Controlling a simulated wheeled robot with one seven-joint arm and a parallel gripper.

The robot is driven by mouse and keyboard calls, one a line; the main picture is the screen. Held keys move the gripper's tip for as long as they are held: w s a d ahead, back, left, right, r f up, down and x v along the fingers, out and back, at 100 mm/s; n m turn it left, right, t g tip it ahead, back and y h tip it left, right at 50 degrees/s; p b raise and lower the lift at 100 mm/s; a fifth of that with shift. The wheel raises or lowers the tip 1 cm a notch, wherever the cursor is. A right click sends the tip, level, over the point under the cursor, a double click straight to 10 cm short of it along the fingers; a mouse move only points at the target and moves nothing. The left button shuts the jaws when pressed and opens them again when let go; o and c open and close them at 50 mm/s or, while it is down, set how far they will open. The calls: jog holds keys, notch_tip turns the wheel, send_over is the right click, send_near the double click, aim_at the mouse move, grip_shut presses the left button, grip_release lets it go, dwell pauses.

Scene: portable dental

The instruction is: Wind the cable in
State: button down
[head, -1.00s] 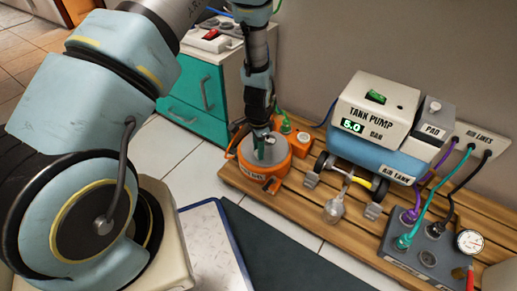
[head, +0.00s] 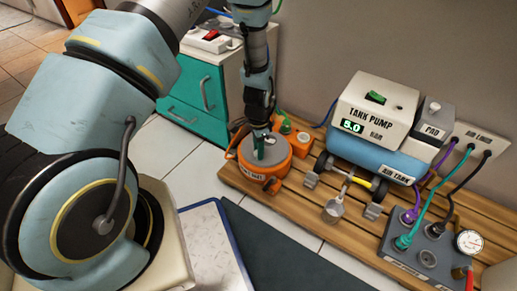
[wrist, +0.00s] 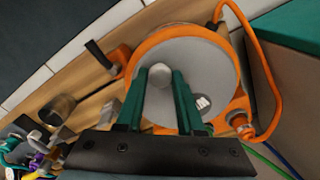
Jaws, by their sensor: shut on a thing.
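The orange cable reel (head: 268,166) stands on the wooden slatted platform, with a grey disc on top. In the wrist view the reel's grey disc (wrist: 205,65) fills the middle, ringed by its orange rim. A pale round knob (wrist: 160,74) rises from the disc, off its centre. My gripper (head: 262,150) reaches down onto the reel top. In the wrist view my gripper's green fingers (wrist: 162,92) stand on either side of the knob, shut on it. An orange cable (wrist: 262,50) loops off the rim to the right. The wound cable inside the reel is hidden.
The tank pump (head: 377,115) stands right of the reel. Right of that, a grey hose block (head: 430,252) holds several hoses. A metal cup-like part (head: 334,211) lies between. A teal cabinet (head: 197,88) is close behind the reel on the left.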

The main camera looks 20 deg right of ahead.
jog(key=shift+w+a+r+m+p, duration=0.15)
jog(key=shift+w+a+m+p, duration=0.15)
jog(key=shift+m+p, duration=0.4)
jog(key=shift+w+m, duration=0.15)
jog(key=shift+m, duration=0.25)
jog(key=c, duration=0.5)
grip_release()
jog(key=shift+c, duration=0.2)
notch_tip(320, 180, up, 10)
jog(key=p, duration=0.4)
jog(key=shift+r, duration=0.25)
